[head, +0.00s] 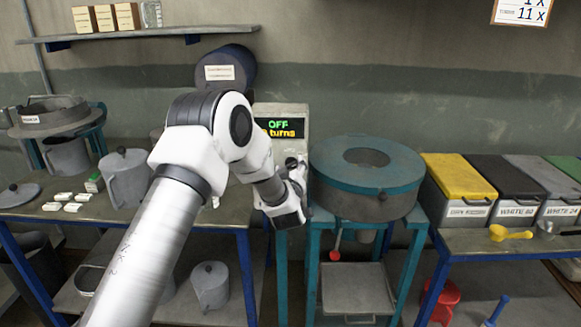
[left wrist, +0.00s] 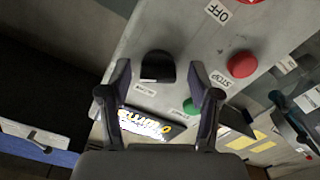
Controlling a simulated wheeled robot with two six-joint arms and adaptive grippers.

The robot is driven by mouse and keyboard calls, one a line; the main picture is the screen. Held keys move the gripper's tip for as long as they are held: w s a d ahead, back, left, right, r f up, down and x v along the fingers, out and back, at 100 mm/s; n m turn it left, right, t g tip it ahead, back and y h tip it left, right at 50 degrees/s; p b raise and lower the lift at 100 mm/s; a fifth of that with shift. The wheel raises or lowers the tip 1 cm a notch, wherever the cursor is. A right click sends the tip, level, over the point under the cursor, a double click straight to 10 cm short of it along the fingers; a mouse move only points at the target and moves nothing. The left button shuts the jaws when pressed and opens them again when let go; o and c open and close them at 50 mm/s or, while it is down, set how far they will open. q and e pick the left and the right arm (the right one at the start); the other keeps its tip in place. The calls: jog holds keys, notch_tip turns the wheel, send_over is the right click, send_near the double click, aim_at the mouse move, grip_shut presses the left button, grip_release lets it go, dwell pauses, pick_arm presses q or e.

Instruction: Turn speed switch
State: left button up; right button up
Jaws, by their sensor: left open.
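The control box stands at the centre of the head view, with a display (head: 279,128) reading "OFF" and a line ending in "turns". In the left wrist view a black knob (left wrist: 158,66), which looks like the speed switch, sits on the grey panel (left wrist: 190,35). My left gripper (head: 292,192) is in front of the box; in the left wrist view its fingers (left wrist: 160,76) are open, one on each side of the knob. I cannot tell whether they touch it. My arm hides part of the box in the head view. My right gripper is not in view.
A red stop button (left wrist: 242,65) and a green button (left wrist: 190,105) are close to the fingers. The round teal-topped machine (head: 345,185) stands right of the box. A metal jug (head: 125,178) stands on the left table. Lidded bins (head: 458,180) line the right table.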

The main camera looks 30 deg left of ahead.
pick_arm(q)
jog(key=shift+d, duration=0.15)
jog(key=shift+c, duration=1)
jog(key=c, duration=0.9)
jog(key=shift+f+n+b, duration=0.1)
jog(key=shift+n+b, duration=0.6)
jog(key=shift+b, duration=0.4)
jog(key=n+b, duration=0.8)
jog(key=b, duration=0.2)
jog(key=shift+n+b, duration=1.3)
jog(key=shift+r, duration=0.2)
